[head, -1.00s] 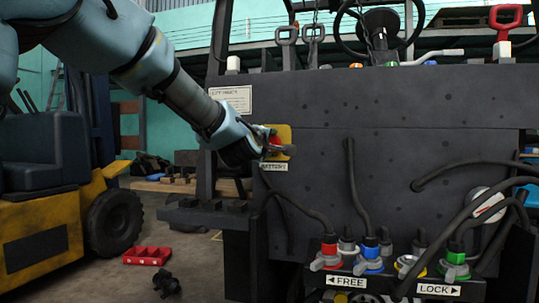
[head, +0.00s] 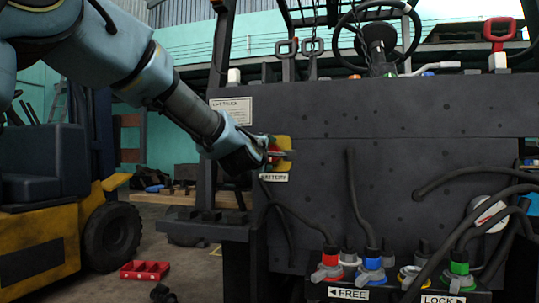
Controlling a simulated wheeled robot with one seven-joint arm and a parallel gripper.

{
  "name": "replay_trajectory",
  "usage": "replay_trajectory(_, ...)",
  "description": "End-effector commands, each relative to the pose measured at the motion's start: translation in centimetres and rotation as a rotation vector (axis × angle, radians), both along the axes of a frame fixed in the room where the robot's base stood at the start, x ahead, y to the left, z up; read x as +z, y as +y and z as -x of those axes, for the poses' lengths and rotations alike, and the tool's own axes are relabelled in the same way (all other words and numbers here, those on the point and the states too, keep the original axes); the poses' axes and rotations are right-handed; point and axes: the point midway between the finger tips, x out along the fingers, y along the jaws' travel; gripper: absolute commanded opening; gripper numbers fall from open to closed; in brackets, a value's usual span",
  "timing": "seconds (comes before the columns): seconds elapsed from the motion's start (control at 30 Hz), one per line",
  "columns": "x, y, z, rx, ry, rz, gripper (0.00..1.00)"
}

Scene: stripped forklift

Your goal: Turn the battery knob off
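The battery knob is red (head: 273,160) and sits on a yellow plate (head: 284,141) at the left edge of the dark forklift panel, above a white label reading "BATTERY" (head: 273,177). My arm reaches in from the upper left. The wrist and fingers hide most of the knob. I cannot tell whether the fingers are closed on it or only beside it, nor which way the knob is turned.
Black cables hang over the panel (head: 400,140). Several coloured hose couplings stand below, by the "FREE" (head: 347,293) and "LOCK" labels. A steering wheel (head: 380,35) and levers are above. A yellow forklift (head: 45,235) and a red tray (head: 145,270) are at the left.

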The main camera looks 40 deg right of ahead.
Motion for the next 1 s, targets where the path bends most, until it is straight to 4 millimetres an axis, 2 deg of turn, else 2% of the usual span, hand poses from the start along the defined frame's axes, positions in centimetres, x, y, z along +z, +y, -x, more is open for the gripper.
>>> replay_trajectory(0.1,0.0,0.0,0.0,0.000,-0.001,-0.001,0.94)
replay_trajectory(0.43,0.1,0.6,0.4,0.000,-0.003,0.001,0.94)
replay_trajectory(0.8,0.1,6.2,4.0,0.000,-0.006,0.000,0.94)
replay_trajectory(1.0,0.0,8.4,5.4,0.000,-0.002,0.000,0.94)
